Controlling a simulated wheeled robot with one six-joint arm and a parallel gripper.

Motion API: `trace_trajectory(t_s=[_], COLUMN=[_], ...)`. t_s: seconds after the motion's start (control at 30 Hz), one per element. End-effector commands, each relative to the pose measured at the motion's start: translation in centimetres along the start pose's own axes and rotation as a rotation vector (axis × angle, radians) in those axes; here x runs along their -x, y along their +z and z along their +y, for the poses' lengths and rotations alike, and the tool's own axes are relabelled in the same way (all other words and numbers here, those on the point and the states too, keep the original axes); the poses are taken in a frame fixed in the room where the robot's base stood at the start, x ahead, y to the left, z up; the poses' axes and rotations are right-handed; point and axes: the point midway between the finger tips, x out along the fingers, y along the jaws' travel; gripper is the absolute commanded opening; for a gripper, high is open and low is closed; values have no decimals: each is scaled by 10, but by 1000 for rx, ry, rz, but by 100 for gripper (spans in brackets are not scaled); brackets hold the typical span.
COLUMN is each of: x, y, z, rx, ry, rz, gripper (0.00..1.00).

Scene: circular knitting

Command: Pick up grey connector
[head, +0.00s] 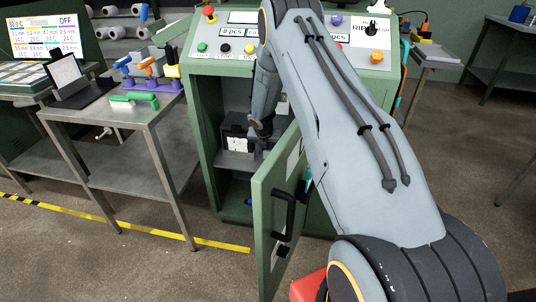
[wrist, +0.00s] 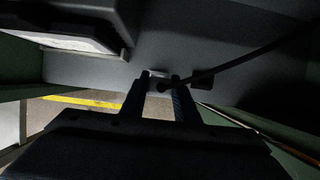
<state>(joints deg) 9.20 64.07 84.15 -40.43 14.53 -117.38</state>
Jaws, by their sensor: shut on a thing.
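My gripper (wrist: 160,80) is inside the open cabinet of the green machine. In the wrist view its two dark fingers stand close together, with a small grey piece, which looks like the grey connector (wrist: 158,73), between their tips. A dark cable (wrist: 250,50) runs from beside the fingertips to the upper right. The gripper is shut on this piece. The connector's shape and its seat are hard to make out in the shadow. In the head view the gripper (head: 262,138) is a small dark shape next to a dark box, and the connector cannot be made out.
The cabinet's green door (head: 277,215) stands open towards me, close to my arm. The dark box (head: 236,132) sits on a shelf inside the cabinet. A metal table (head: 135,165) with coloured tools stands at left. Yellow-black tape (head: 150,232) crosses the floor.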

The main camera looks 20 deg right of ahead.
Motion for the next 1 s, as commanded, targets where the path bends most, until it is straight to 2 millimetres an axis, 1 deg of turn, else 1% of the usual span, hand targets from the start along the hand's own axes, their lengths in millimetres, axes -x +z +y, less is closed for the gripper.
trace_trajectory(t_s=[0.1,0.27,0.7,0.9,1.0], x=[7,16,42,55,59], y=[-18,-41,-112,-139,-149], z=[1,1,2,2,1], rx=[5,5,6,5,2], ry=[1,1,2,3,2], rz=[3,1,2,1,2], gripper=[6,6,6,6,6])
